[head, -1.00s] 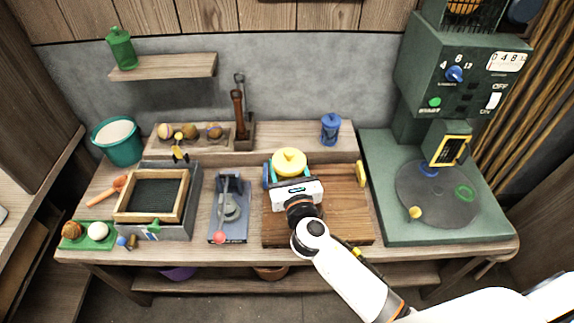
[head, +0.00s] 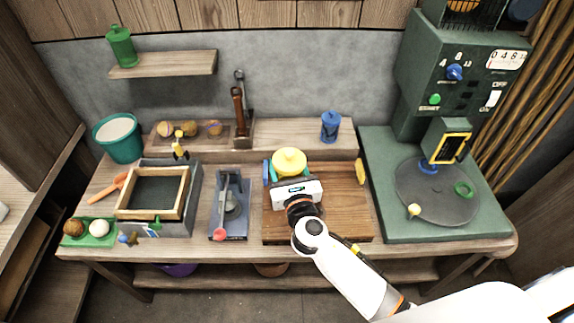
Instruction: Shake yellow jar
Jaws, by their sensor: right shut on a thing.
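The yellow jar (head: 289,160) is at the back of the wooden board in the middle of the bench. Its round yellow lid shows; its lower body is hidden behind my gripper. My right gripper (head: 290,174) is shut on the yellow jar, with its teal fingers on either side of it. I cannot tell whether the jar touches the board. My left gripper is not in view.
The wooden board (head: 340,205) has a blue piece at its left edge and a yellow piece (head: 361,171) at its right. A blue jar (head: 330,127) stands on the raised ledge behind. A green machine (head: 440,190) is at right, a framed tray (head: 155,190) at left.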

